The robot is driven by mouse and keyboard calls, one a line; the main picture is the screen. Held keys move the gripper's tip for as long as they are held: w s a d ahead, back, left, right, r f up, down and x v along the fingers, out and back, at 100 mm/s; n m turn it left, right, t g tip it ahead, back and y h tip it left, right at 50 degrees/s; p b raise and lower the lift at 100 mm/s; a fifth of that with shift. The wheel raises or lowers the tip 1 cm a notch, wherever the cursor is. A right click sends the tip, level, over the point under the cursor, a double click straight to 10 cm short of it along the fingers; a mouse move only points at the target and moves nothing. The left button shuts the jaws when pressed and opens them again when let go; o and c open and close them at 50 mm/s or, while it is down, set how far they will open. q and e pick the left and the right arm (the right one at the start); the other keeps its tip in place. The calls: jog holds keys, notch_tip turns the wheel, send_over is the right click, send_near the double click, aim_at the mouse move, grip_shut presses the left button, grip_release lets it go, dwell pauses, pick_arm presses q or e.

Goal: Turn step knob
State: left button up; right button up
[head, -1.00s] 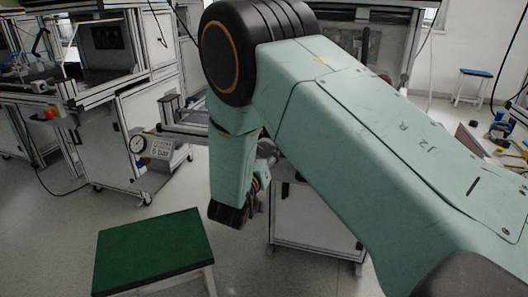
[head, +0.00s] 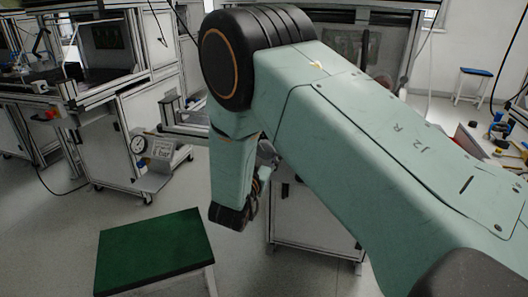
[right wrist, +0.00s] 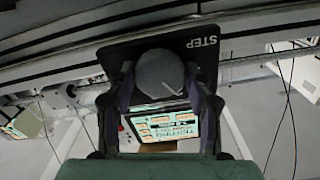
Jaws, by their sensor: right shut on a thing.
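The step knob (right wrist: 160,72) is a round grey knob on a dark plate (right wrist: 118,52) lettered STEP, at the upper middle of the right wrist view. My right gripper (right wrist: 162,84) is shut on the knob, with one dark finger on each side of it. In the head view the knob cannot be made out, and my green right arm covers much of the middle and right. My left gripper is not in either view.
A lit screen (right wrist: 165,124) shows below the knob in the right wrist view. In the head view a green-topped stool (head: 150,250) stands at the front left. A pressure gauge (head: 138,145) on a wheeled stand is behind it. Grey floor lies between them.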

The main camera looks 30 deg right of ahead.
jog(key=shift+m, duration=0.8)
jog(key=shift+f, duration=0.1)
jog(key=o, duration=1.2)
notch_tip(320, 180, up, 10)
jog(key=shift+r, duration=0.1)
